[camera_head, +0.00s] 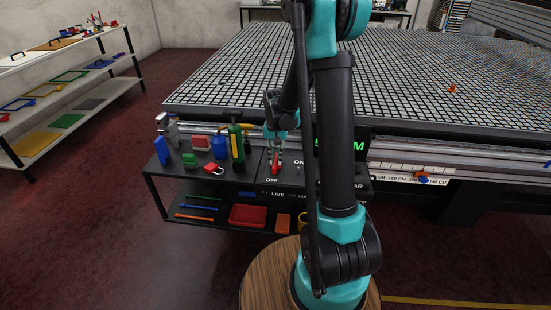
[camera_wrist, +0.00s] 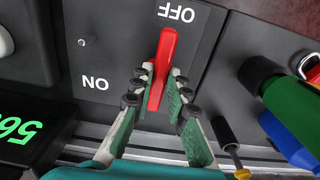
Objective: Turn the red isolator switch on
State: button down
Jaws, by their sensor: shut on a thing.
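The red isolator switch (camera_head: 275,168) is a red lever on a dark panel with white OFF and ON lettering. In the wrist view the red lever (camera_wrist: 166,48) has its free end near the OFF label (camera_wrist: 176,12). The ON label (camera_wrist: 95,83) lies to its left. My gripper (camera_wrist: 161,80) is shut on the lever, one green-padded finger on each side. The head view shows my gripper (camera_head: 275,152) coming down onto the switch from above. The lever's inner end is partly hidden between the fingers.
A lit green display (camera_wrist: 22,128) is beside the panel. A green bottle (camera_head: 236,142), a blue bottle (camera_head: 219,146) and a red padlock (camera_head: 214,169) stand left of the switch on the dark shelf. The large grid table (camera_head: 230,80) is behind.

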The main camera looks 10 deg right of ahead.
jog(key=shift+n, duration=0.3)
jog(key=n, duration=0.3)
jog(key=shift+d+n, duration=0.2)
jog(key=shift+n, duration=0.1)
jog(key=n, duration=0.4)
jog(key=shift+d+n, duration=0.2)
jog(key=shift+n, duration=0.1)
jog(key=n, duration=0.4)
jog(key=shift+w+d+n, duration=0.15)
jog(key=shift+n, duration=0.15)
jog(key=shift+w+d+n, duration=0.1)
jog(key=shift+w+n, duration=0.1)
jog(key=shift+n, duration=2)
jog(key=c, duration=1.5)
grip_release()
jog(key=shift+r, duration=0.15)
